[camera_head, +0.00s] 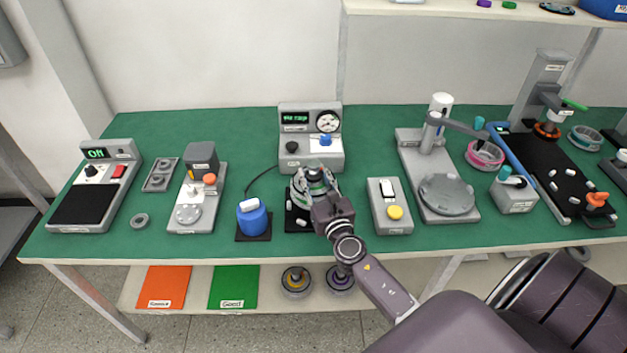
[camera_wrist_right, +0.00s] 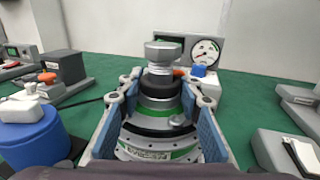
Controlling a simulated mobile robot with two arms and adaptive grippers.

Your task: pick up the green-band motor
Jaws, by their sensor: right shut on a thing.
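The green-band motor (camera_wrist_right: 160,125) is a round silver and dark hub with a green stripe and a threaded shaft on top. In the head view the motor (camera_head: 312,181) is on or just above a black pad in front of the gauge box, partly hidden by my gripper. My right gripper (camera_head: 318,190) reaches it from the front. In the right wrist view the blue-padded fingers of my right gripper (camera_wrist_right: 160,113) are shut on the motor, one on each side. The motor looks upright. I cannot tell whether its base touches the pad. My left gripper is not in view.
The gauge box (camera_head: 311,150) stands behind the motor. A blue container (camera_head: 252,220) is close on the left, and a grey box with a yellow button (camera_head: 390,206) on the right. Orange (camera_head: 165,287) and green (camera_head: 233,286) mats lie on the lower shelf beside two other motors.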

